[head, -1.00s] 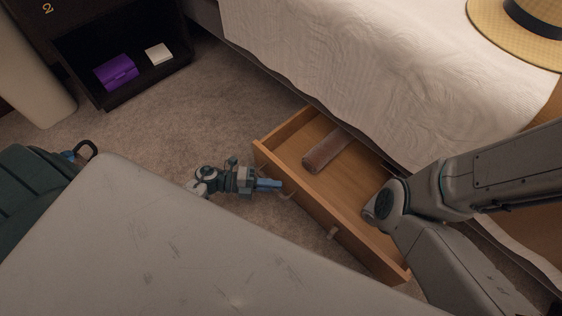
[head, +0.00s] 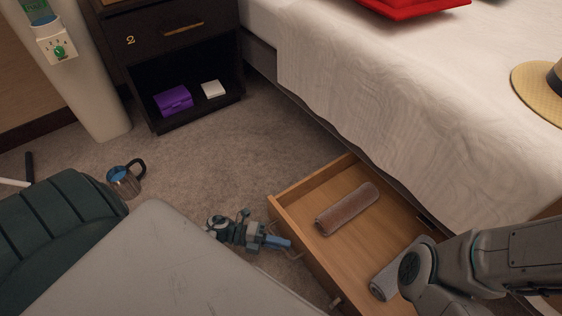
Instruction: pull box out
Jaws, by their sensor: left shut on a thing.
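The box is a wooden drawer (head: 283,222) standing out from under the bed, open at the top. A brown rolled cloth (head: 347,208) and a grey rolled cloth (head: 388,284) lie inside it. My left gripper (head: 279,243) is at the drawer's front, shut on the near handle (head: 294,254). A second handle (head: 336,304) shows lower on the same front. My right arm crosses the lower right and hides part of the drawer; its gripper is out of view.
The bed (head: 350,100) fills the upper right, with a red item (head: 415,8) and a straw hat (head: 540,90) on it. A dark nightstand (head: 180,50) holds a purple box (head: 174,100). A metal cup (head: 124,182) stands on the carpet, which is clear in the middle.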

